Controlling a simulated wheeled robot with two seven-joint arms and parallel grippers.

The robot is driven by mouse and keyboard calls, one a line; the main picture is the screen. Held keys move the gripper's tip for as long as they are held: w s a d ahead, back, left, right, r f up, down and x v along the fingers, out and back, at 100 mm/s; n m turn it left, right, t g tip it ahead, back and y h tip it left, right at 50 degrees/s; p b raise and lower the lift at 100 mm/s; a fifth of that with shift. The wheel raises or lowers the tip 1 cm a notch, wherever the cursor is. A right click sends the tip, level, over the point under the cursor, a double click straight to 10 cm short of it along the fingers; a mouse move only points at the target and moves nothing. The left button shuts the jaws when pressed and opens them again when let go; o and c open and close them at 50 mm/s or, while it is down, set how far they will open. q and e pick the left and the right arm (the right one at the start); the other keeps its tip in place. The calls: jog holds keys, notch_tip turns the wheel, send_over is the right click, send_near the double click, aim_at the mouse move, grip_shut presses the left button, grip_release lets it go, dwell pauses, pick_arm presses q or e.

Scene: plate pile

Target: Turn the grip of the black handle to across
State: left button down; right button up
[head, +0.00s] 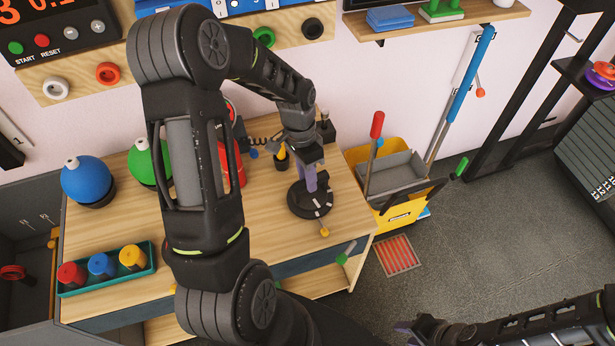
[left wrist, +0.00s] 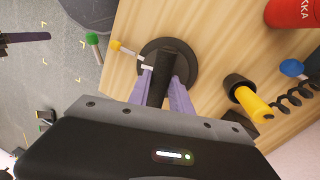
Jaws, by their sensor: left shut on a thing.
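The black handle (left wrist: 158,86) is a ribbed bar on a round black base (left wrist: 187,55), with white marks on the base's left side in the left wrist view. The base also shows on the wooden bench in the head view (head: 299,207), with white marks at its near right. My left gripper (left wrist: 160,92) is shut on the handle, one purple finger on each long side; it points down over the base in the head view (head: 311,184). The grip runs up and down the left wrist picture. My right gripper (head: 412,328) is low in the head view, away from the bench; its finger gap is unclear.
A yellow-knobbed rod (head: 324,231) sticks out at the base's near side. A yellow and black tool (left wrist: 250,101) and a red canister (left wrist: 294,12) stand close by. A yellow bin (head: 402,210) is right of the bench. Blue (head: 86,180) and green balls stand left.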

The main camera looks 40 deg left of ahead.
pick_arm(q)
jog(key=n, duration=0.4)
jog(key=shift+s+t+b, duration=0.1)
jog(key=shift+t+b, duration=0.3)
jog(key=n, duration=0.4)
jog(key=shift+d+t, duration=0.15)
jog(key=shift+t, duration=0.15)
jog(key=n, duration=0.1)
jog(key=n+p, duration=0.1)
jog(key=n, duration=0.1)
jog(key=shift+d+r+n+t, duration=0.15)
jog(key=shift+n+t, duration=0.15)
jog(key=shift+d+n+t+y+p, duration=0.1)
jog(key=shift+n+t+y+p, duration=0.25)
jog(key=shift+n+p, duration=1.1)
jog(key=shift+n+b, duration=0.5)
jog(key=shift+n, duration=0.15)
jog(key=c, duration=1.2)
grip_release()
jog(key=shift+o, duration=0.2)
